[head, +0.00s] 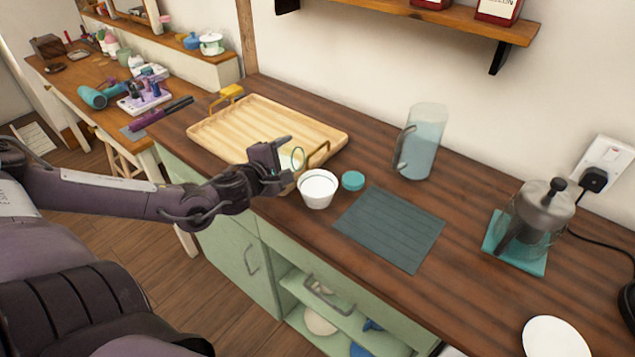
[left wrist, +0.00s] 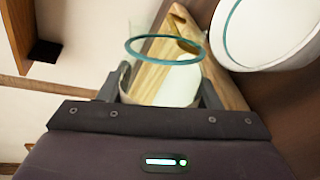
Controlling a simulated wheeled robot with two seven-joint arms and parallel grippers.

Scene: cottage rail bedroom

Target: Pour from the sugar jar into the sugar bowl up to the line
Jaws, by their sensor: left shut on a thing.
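My left gripper (head: 284,160) is shut on the clear glass sugar jar (head: 297,160), which has a teal rim and pale sugar inside. The jar is tilted, its mouth towards the white sugar bowl (head: 318,194), just left of and above it. In the left wrist view the jar's rim (left wrist: 165,61) stands between the fingers, with white sugar lower in the glass. The bowl (left wrist: 231,35) is at the upper right there, with a teal line inside. I cannot tell how much sugar the bowl holds, and no falling stream is clear. My right gripper is out of view.
A teal lid (head: 353,180) lies right of the bowl, beside a dark slatted mat (head: 390,228). A wooden tray (head: 240,125) is behind the jar. A glass pitcher (head: 424,145), a French press (head: 535,222) and a white plate (head: 553,340) stand further right.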

